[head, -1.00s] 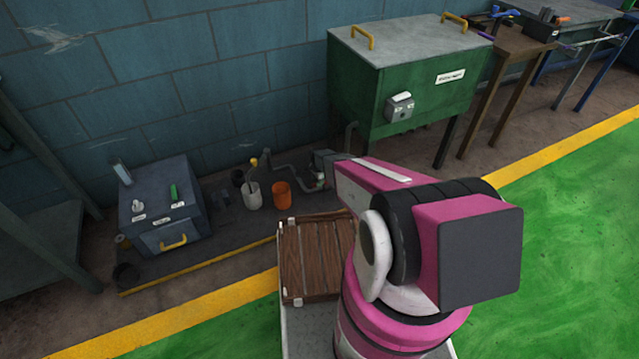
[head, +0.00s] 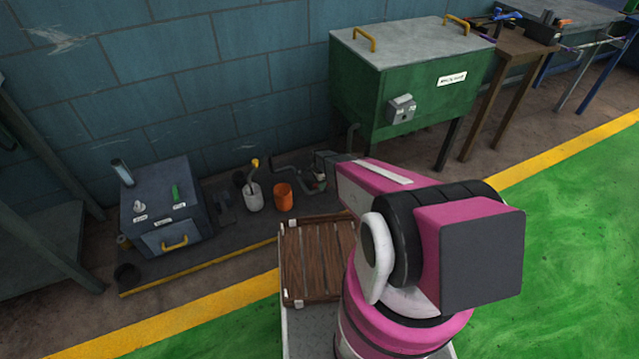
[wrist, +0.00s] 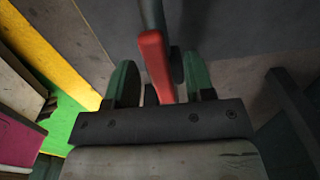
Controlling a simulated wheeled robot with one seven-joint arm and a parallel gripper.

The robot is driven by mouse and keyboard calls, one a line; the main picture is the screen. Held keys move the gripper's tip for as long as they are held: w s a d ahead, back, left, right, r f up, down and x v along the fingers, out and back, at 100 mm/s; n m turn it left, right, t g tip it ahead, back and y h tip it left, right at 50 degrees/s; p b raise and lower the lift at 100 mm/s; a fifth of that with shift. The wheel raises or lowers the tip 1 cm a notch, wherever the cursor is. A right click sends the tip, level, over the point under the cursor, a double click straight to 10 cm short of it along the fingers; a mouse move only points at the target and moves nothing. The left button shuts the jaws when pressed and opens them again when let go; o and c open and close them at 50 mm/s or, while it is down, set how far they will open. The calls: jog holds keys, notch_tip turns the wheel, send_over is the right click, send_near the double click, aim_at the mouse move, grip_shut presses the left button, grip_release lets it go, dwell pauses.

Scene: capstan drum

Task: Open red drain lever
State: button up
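The red drain lever (wrist: 155,62) shows in the wrist view, running down between the two green fingers of my gripper (wrist: 160,82). The fingers are apart, one on each side of the lever, with a visible gap on the left. On the right, a dark round part sits close to the finger, and I cannot tell whether they touch. A grey pipe (wrist: 152,15) runs above the lever. In the head view my pink arm hides the gripper and most of the lever area, beside the bent pipe (head: 300,182) by the wall.
A green tank (head: 400,90) on legs stands at the wall. A wooden crate (head: 305,262) is in front. Green floor is clear at right.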

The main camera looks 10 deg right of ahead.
jog(key=shift+r, duration=0.1)
notch_tip(320, 180, up, 11)
dwell(0.6)
jog(key=shift+f, duration=0.2)
jog(key=s+d+r+n, duration=0.3)
jog(key=s+r+n, duration=0.4)
jog(key=s+r, duration=0.5)
jog(key=s+d+r+n, duration=0.3)
jog(key=s+r+n, duration=0.4)
jog(key=s+r, duration=0.6)
notch_tip(320, 180, up, 4)
jog(key=shift+r+n, duration=0.1)
jog(key=shift+n, duration=0.2)
dwell(0.4)
